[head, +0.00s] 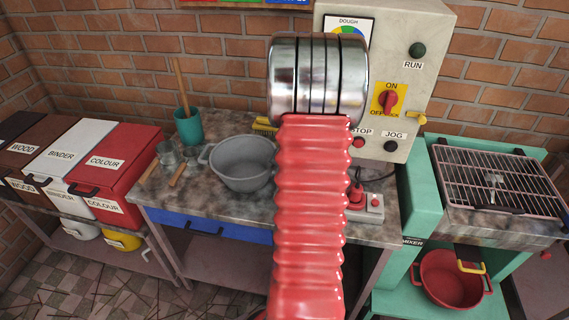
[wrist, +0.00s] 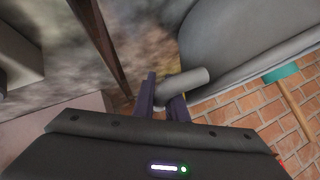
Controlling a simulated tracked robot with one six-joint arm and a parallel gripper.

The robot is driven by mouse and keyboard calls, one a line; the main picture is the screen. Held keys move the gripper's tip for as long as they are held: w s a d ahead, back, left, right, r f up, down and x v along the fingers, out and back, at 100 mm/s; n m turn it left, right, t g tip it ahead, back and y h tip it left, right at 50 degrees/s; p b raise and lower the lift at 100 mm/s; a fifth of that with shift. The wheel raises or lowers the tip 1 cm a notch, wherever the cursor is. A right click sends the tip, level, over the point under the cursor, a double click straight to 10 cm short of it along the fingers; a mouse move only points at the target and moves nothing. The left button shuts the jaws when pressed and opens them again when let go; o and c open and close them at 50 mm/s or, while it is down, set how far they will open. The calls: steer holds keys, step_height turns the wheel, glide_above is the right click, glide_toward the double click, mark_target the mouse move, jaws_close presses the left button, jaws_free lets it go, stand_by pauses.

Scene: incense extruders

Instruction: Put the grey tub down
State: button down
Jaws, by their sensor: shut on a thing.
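The grey tub (head: 240,172) is a round, upright bowl with side handles. It is over the mottled bench top, and I cannot tell if its base touches. Its right side is partly behind my red ribbed arm in the head view, which also hides my gripper there. In the wrist view the tub wall (wrist: 235,45) fills the upper right. My gripper (wrist: 164,92) has its dark fingers on either side of the tub's grey handle and is shut on it.
A teal cup (head: 188,127) with a wooden stick, glass beakers (head: 170,154) and wooden pieces stand left of the tub. A yellow brush (head: 264,127) lies behind it. Bare bench top (head: 225,200) shows in front of the tub.

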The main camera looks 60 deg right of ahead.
steer(key=c, duration=1.8)
jaws_free()
steer(key=shift+o, duration=0.2)
steer(key=shift+s+a, duration=0.1)
steer(key=v, duration=1.1)
steer(key=shift+s+a+r, duration=0.2)
steer(key=shift+r, duration=0.1)
